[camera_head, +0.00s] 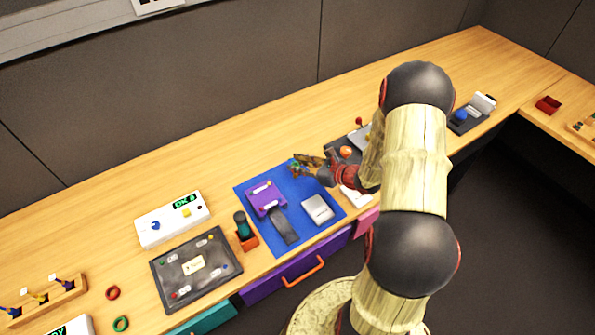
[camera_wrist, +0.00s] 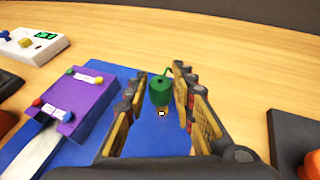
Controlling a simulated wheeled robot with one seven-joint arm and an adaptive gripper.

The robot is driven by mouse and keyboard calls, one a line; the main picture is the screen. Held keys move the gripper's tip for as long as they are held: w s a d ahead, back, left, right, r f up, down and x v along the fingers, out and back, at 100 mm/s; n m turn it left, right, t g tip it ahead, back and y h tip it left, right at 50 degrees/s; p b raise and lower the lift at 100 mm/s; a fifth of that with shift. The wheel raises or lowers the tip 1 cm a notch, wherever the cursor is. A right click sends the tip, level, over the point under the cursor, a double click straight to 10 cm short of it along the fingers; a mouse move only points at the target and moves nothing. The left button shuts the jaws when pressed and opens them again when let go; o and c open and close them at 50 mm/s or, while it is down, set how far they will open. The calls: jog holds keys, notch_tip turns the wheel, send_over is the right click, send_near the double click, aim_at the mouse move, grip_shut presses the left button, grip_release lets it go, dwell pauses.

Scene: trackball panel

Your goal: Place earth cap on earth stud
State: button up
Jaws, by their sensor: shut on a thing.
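A green cap-like piece (camera_wrist: 159,92) with a thin green tail is between my gripper's fingers in the wrist view; I take it as the earth cap. My gripper (camera_wrist: 156,82) is shut on it. In the head view my gripper (camera_head: 302,163) is over the far right part of the blue mat (camera_head: 246,191). A small orange and white piece (camera_wrist: 161,113) shows just below the cap; I cannot tell if it is the earth stud or if the two touch. No stud is otherwise clearly visible.
A purple block (camera_head: 264,198) with a dark grey strap (camera_head: 284,225) and a pale grey box (camera_head: 318,209) lie on the mat. A white box with a green display (camera_head: 174,219) stands left. A dark panel with an orange ball (camera_head: 346,151) is close on the right. Bare wood lies behind.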

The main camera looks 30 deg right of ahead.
aim_at(297, 176)
jog(key=shift+w+f+b, duration=0.2)
jog(key=shift+f+b, duration=0.4)
jog(key=shift+f, duration=1.15)
jog(key=shift+f, duration=0.1)
jog(key=o, duration=0.8)
jog(key=shift+c, duration=0.2)
jog(key=shift+o, duration=0.4)
